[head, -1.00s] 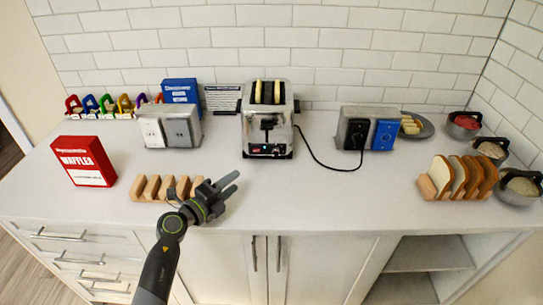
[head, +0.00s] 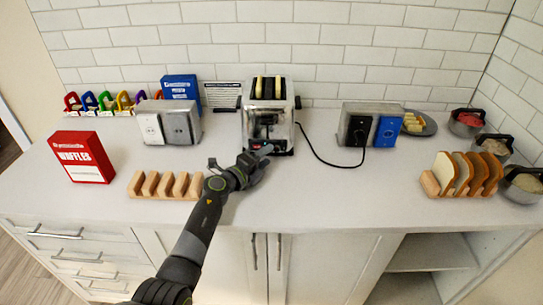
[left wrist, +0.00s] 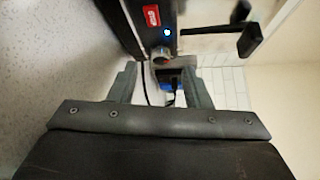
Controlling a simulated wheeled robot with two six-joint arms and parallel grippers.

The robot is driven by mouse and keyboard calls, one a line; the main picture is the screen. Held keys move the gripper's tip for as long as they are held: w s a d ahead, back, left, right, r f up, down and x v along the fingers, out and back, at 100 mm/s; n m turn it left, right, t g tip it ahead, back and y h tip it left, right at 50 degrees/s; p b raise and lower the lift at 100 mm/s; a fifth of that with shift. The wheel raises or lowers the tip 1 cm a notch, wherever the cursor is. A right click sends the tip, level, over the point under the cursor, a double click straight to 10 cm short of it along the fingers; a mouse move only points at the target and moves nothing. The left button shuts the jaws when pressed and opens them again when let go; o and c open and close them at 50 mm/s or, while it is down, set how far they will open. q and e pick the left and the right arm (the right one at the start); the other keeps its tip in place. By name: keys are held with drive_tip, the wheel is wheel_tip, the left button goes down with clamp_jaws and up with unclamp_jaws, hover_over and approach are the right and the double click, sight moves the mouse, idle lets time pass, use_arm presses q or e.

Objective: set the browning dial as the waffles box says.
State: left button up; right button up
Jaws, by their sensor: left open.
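The toaster (head: 284,112) stands at the back middle of the counter, with pale slices in its two slots. My left gripper (head: 262,156) is at the toaster's lower front and hides part of it. In the left wrist view the open fingers (left wrist: 161,80) point at a round grey knob (left wrist: 160,54) on the toaster's front, beside a blue light (left wrist: 167,32) and a red label (left wrist: 151,15). The knob lies just beyond the fingertips, apart from them as far as I can tell. The red waffles box (head: 82,157) stands at the left; its small print is unreadable.
A wooden rack (head: 165,187) lies left of my arm. Outlet boxes (head: 181,128) (head: 355,130) flank the toaster, and a black cord (head: 318,157) runs to the right one. A bread rack (head: 430,184) and bowls (head: 524,181) stand at the right. The centre-right counter is clear.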

sight(276, 150)
use_arm(q)
drive_tip(key=shift+b+x, duration=0.45)
drive_tip(key=shift+x, duration=0.65)
drive_tip(key=shift+w+d+f, duration=0.1)
drive_tip(key=shift+w+d, duration=0.3)
drive_tip(key=shift+w, duration=0.15)
clamp_jaws()
drive_tip(key=shift+r+p, duration=0.2)
drive_tip(key=shift+p, duration=0.1)
drive_tip(key=m+g+y+p, duration=0.1)
drive_tip(key=p, duration=0.4)
drive_tip(key=r+m+y+p, duration=0.1)
drive_tip(key=m+p, duration=0.1)
drive_tip(key=p, duration=0.3)
drive_tip(key=shift+d+m+g+y, duration=0.15)
drive_tip(key=shift+m+g+y, duration=0.15)
drive_tip(key=shift+g, duration=0.1)
drive_tip(key=shift+f+m+g+y+p, duration=0.3)
drive_tip(key=shift+m+y+p, duration=0.25)
drive_tip(key=shift+p, duration=0.8)
